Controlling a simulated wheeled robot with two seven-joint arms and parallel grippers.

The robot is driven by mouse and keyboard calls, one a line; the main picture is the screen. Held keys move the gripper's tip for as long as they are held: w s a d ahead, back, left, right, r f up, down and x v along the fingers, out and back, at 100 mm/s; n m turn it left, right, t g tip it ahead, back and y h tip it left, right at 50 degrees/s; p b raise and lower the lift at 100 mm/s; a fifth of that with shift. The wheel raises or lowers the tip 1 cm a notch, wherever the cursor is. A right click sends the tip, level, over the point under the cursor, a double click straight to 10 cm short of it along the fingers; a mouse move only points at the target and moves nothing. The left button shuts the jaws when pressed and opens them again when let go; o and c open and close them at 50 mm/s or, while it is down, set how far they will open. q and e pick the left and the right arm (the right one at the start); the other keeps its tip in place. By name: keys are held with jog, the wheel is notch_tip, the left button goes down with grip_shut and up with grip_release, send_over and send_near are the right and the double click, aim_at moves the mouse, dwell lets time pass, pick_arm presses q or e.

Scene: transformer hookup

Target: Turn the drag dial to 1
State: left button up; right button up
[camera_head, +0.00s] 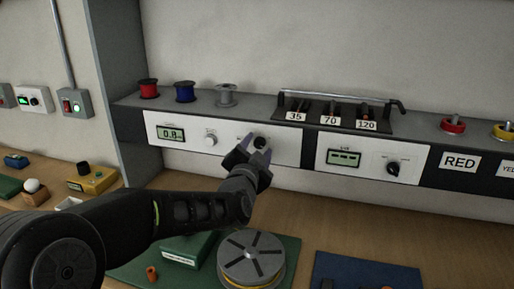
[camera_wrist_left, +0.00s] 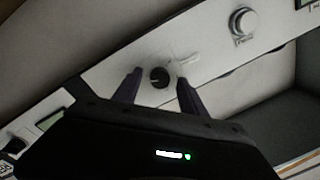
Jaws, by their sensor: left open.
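A white panel (camera_head: 175,145) on the shelf front carries a display (camera_head: 171,134) reading about 0.0, a light round knob (camera_head: 210,140) and a black dial (camera_head: 260,142). The dial labels are too small to read, so I cannot tell for certain which is the drag dial. My left gripper (camera_head: 256,148) is open in front of the black dial. In the left wrist view the black dial (camera_wrist_left: 160,77) appears between the two fingertips, with a gap on both sides. The light knob (camera_wrist_left: 243,22) is at the upper right there. My right gripper is not in view.
Another white panel (camera_head: 405,161) with a display and black dial (camera_head: 393,168) is to the right. Spools (camera_head: 185,92) and a rack labelled 35, 70, 120 (camera_head: 331,119) stand on the shelf. A grey reel (camera_head: 250,254) sits on a green mat below my arm.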

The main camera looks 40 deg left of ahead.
pick_arm(q)
grip_shut()
dwell(0.4)
dwell(0.4)
